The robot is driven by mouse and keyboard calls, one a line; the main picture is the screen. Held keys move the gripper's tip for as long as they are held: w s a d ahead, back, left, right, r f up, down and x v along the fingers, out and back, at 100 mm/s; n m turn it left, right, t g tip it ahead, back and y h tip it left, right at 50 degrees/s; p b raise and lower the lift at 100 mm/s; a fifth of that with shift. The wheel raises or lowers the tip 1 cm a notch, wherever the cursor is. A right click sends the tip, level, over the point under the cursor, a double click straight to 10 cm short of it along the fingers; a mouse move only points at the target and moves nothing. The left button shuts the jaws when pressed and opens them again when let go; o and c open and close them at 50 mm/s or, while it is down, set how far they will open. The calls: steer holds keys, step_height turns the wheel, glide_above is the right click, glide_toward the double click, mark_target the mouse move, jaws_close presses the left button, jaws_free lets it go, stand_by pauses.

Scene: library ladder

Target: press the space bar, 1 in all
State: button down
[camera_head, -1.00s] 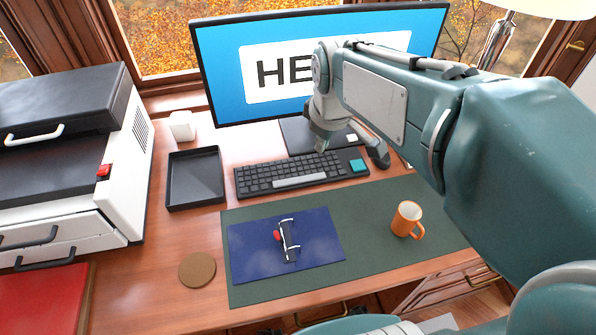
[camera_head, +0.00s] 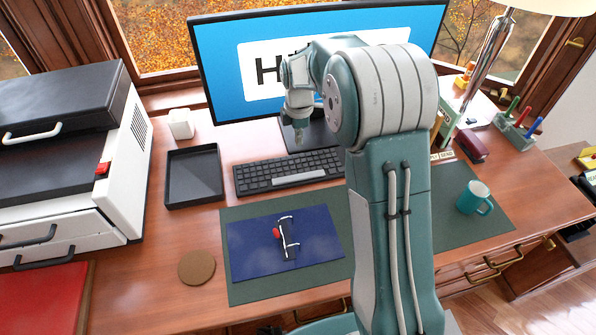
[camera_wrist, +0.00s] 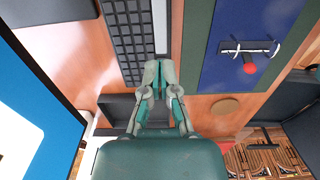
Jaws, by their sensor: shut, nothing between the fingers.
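The dark keyboard (camera_head: 255,177) lies on the desk in front of the monitor. Its space bar (camera_head: 299,178) is the long light grey key along the near edge. In the wrist view the space bar (camera_wrist: 160,25) shows at the top, just beyond my fingertips, and the keyboard (camera_wrist: 124,38) lies to its left. My gripper (camera_head: 298,141) is shut and empty, pointing down in front of the monitor, and appears above the keyboard. In the wrist view the shut fingertips (camera_wrist: 158,72) overlap the keyboard's end keys. Contact cannot be made out. My arm hides the keyboard's right end.
The monitor (camera_head: 222,68) stands close behind my gripper. A black tray (camera_head: 194,178) lies left of the keyboard. A blue mat (camera_head: 250,262) with a small dark item lies in front. A teal mug (camera_head: 474,198) stands to the right.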

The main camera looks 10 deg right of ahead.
mark_target(298, 177)
step_height(298, 177, down, 14)
steer(key=shift+f, duration=0.1)
stand_by(0.5)
